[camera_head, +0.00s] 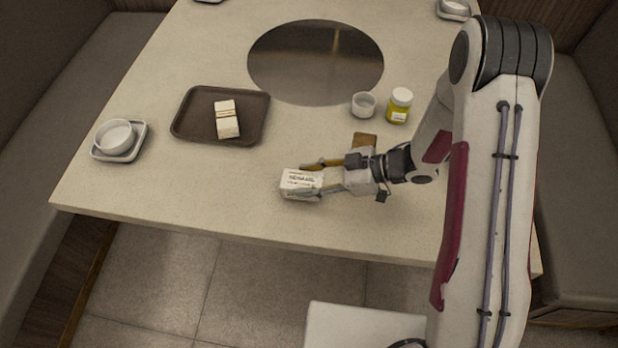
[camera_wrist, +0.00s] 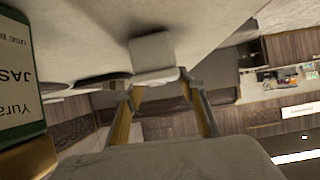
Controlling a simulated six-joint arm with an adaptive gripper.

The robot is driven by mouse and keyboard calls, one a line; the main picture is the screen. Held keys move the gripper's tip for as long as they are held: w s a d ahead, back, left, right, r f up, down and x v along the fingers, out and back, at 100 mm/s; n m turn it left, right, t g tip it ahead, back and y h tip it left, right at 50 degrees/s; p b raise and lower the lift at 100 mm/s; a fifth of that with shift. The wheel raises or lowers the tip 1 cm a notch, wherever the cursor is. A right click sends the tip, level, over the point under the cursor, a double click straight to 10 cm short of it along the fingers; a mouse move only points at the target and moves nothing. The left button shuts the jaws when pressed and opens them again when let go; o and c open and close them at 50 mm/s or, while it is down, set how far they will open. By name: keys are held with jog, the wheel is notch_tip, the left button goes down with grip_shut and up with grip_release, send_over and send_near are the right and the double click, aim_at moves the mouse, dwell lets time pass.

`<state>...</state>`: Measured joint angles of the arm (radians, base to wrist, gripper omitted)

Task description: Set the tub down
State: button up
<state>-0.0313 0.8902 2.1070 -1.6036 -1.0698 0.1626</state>
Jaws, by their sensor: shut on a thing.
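The tub (camera_head: 298,184) is small and white with dark printing on its label, near the front edge of the table. My gripper (camera_head: 318,178) comes from the right, its fingers shut on the tub's right end. The wrist view shows a plain pale face of the tub (camera_wrist: 153,52) at the tips of my gripper (camera_wrist: 160,82). The tub is low over the table (camera_head: 215,190); I cannot tell whether its base touches.
A brown-topped item (camera_head: 364,139) stands close behind my wrist; a green-labelled pack (camera_wrist: 18,85) is near the wrist camera. A white cup (camera_head: 363,106) and yellow jar (camera_head: 399,106) stand behind. A brown tray (camera_head: 187,126) holds pale packs. The table left of the tub is clear.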

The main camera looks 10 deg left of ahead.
jog(key=shift+f, duration=0.25)
jog(key=o, duration=1.4)
jog(key=shift+c, duration=0.2)
jog(key=shift+r, duration=0.15)
jog(key=shift+d+r, duration=0.1)
jog(key=shift+d, duration=0.05)
jog(key=v, duration=1.1)
jog(key=shift+d, duration=0.3)
jog(key=shift+r, duration=0.15)
